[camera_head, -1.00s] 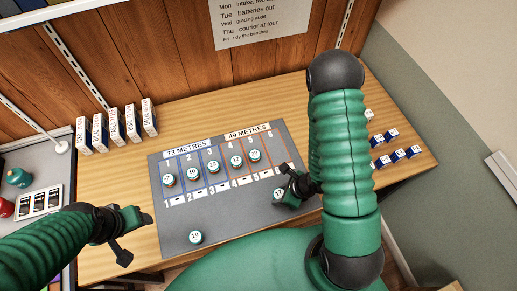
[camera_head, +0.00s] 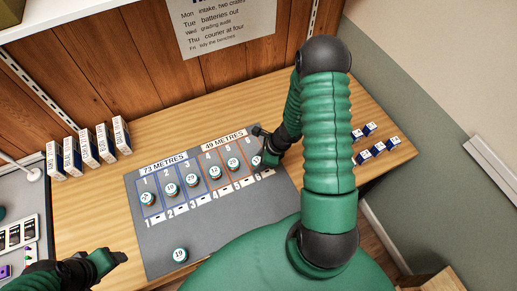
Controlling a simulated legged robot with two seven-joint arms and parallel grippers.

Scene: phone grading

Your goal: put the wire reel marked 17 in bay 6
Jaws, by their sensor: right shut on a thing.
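A grey mat (camera_head: 206,232) on the bench has six numbered bays in a row. My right gripper (camera_head: 266,157) is at bay 6, the right end of the row, shut on a white-topped wire reel (camera_head: 257,162). The gripper partly hides that reel and the bay, and I cannot read its number. Whether the reel rests on the mat is unclear. Bays 1 to 5 each hold a reel, from the bay 1 reel (camera_head: 147,198) to the bay 5 reel (camera_head: 233,163). My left gripper (camera_head: 112,271) is open and empty at the lower left, partly cut off.
A reel marked 19 (camera_head: 180,254) stands on the mat's front part. Upright boxes (camera_head: 88,149) line the back left of the bench. Small blue-and-white blocks (camera_head: 378,148) lie at the right, beyond my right arm. A grey tray (camera_head: 35,193) is at far left.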

